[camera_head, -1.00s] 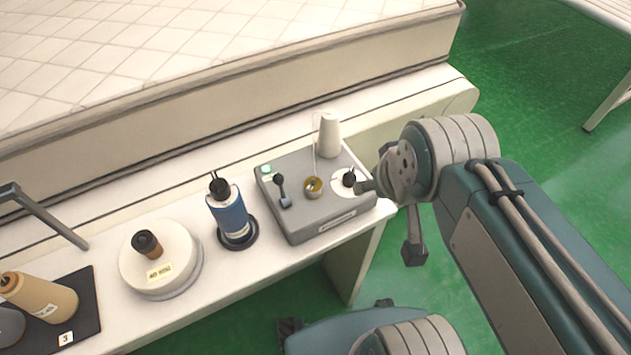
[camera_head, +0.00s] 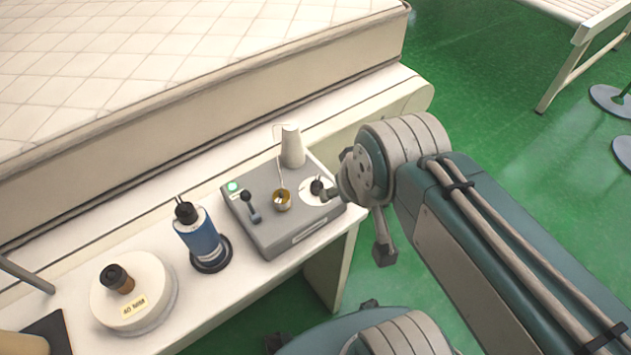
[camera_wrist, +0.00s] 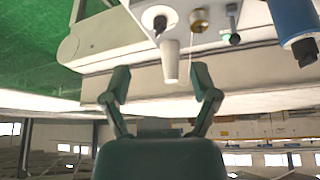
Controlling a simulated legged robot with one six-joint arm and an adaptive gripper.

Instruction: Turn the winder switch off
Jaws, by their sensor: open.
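The grey winder (camera_head: 290,232) sits on the white bench, with a lit green lamp (camera_head: 232,187) at its left back corner. A lever with a black knob (camera_head: 247,197) stands beside the lamp, tilted. A brass bobbin (camera_head: 282,201) is mid-top, and a black knob on a white disc (camera_head: 317,187) is at the right. My gripper (camera_wrist: 160,72) is open and empty; in the wrist view its fingers lie apart, with a white cone (camera_wrist: 169,62) showing between them. In the head view my wrist is at the winder's right side and largely hides the gripper; contact cannot be told.
A white round container (camera_head: 135,300) with a brown knob is further left. The quilted mattress (camera_head: 180,60) lies behind the bench. Green floor (camera_head: 480,110) is open to the right, with a slatted frame (camera_head: 570,45) beyond.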

